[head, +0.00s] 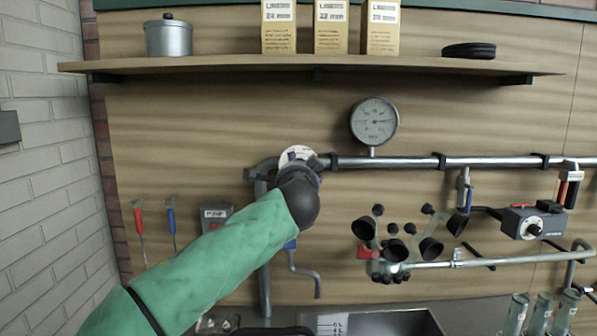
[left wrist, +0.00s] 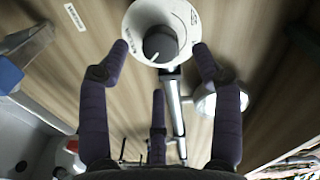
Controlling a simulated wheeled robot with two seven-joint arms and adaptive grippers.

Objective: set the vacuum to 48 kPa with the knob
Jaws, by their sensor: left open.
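The regulator (head: 296,153) has a round white dial at the left end of the pipe, partly hidden behind my left gripper (head: 303,170). In the left wrist view its dark knob (left wrist: 160,44) carries a pale pointer line and sits in the white dial face (left wrist: 144,16). My left gripper is open, with fingers on either side of the knob and a third below; I cannot tell whether any finger touches it. The round gauge (head: 375,121) stands on the pipe to the right; its needle points right, but its numbers are too small to read. My right gripper is not in view.
A metal pipe (head: 400,162) runs right along the wall. A shelf (head: 230,66) with boxes and a pot is above. Milking cups (head: 430,248) hang at the lower right, beside a dark box (head: 532,222). A pump switch (head: 215,213) is at the lower left.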

